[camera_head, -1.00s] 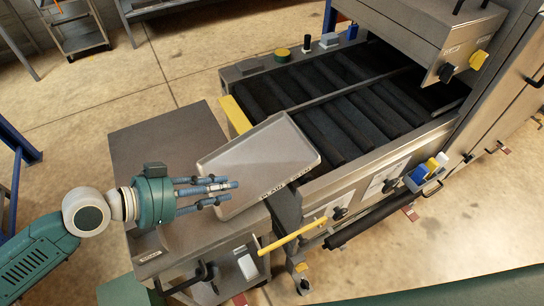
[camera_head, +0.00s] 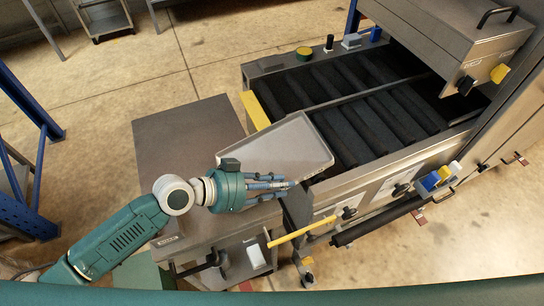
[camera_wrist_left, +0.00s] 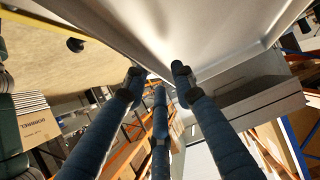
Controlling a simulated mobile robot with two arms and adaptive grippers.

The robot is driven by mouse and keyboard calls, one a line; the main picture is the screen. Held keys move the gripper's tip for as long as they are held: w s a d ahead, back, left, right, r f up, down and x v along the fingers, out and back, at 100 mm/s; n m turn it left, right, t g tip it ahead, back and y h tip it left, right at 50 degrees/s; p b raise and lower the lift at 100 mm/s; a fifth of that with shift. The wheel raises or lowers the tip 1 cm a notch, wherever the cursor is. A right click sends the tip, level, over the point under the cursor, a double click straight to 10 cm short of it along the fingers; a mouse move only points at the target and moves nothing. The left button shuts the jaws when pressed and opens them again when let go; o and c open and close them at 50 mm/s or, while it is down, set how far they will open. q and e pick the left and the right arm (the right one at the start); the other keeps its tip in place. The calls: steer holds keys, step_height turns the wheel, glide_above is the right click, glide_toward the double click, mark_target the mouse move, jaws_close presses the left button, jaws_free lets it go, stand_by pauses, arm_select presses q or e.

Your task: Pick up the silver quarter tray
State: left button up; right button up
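The silver tray (camera_head: 290,142) is a shallow, bright metal tray with a raised rim. It lies at the right end of the metal side table, by the corner of the conveyor machine. My left gripper (camera_head: 275,188) is at the tray's near edge, with its blue fingers pointing right and hiding part of that edge. In the left wrist view the tray (camera_wrist_left: 215,38) fills the top, just beyond the fingertips. The fingers (camera_wrist_left: 158,80) are apart and nothing is clearly between them; whether they touch the tray cannot be told. My right gripper is not in view.
The metal side table (camera_head: 185,135) has a bare top left of the tray. The conveyor machine (camera_head: 365,110) with dark rollers stands to the right. A yellow bar (camera_head: 302,230) sticks out at its front. Blue rack posts (camera_head: 30,100) stand at the far left.

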arm_select(q)
jaws_close()
steer(key=shift+r, duration=0.1)
steer(key=shift+r, duration=0.1)
step_height(320, 180, up, 20)
steer(key=shift+b, duration=0.45)
